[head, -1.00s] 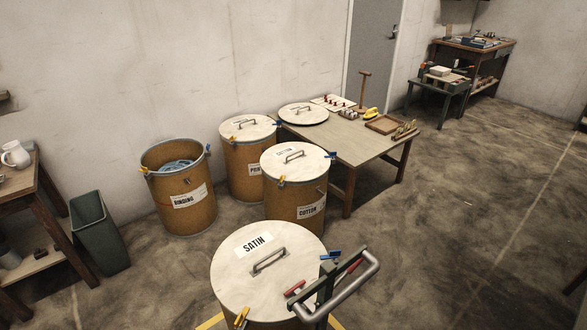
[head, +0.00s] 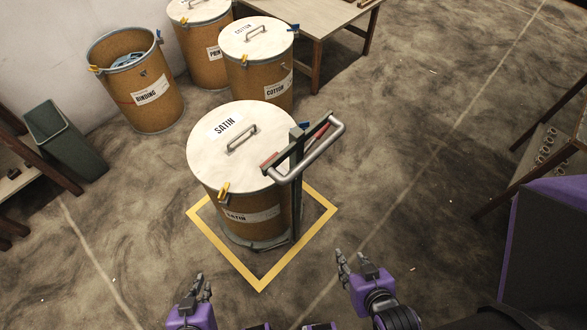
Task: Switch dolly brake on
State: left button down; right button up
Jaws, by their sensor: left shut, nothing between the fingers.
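The dolly's grey tubular handle (head: 318,155) tops a dark post (head: 297,190) at the right side of the SATIN drum (head: 215,185). Red parts show at the handle: one at its left end (head: 270,161) and one near the post's top (head: 318,131). Which one is the brake, and its setting, I cannot tell. The dolly's base (head: 262,242) is mostly hidden under the drum. My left gripper (head: 198,285) is shut and empty, low in the picture, in front of the drum. My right gripper (head: 343,267) is below and right of the handle, apart from it; its opening is unclear.
A yellow floor square (head: 268,279) surrounds the drum. BINDING (head: 135,90) and COTTON (head: 258,75) drums stand behind, with another labelled drum (head: 203,50) and a wooden table (head: 310,18). A dark bin (head: 65,140) is at left. Floor right of the handle is clear.

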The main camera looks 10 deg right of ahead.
aim_at(317, 137)
jog(key=k+l+u, duration=0.15)
jog(key=l, duration=0.3)
jog(key=k+l+u, duration=0.15)
jog(key=l, duration=0.3)
jog(key=k+l+u, duration=0.1)
jog(key=l, duration=0.3)
jog(key=k+l+u, duration=0.15)
jog(key=l, duration=0.25)
jog(key=k+l+u, duration=0.15)
jog(key=k+l, duration=0.15)
jog(key=l, duration=0.1)
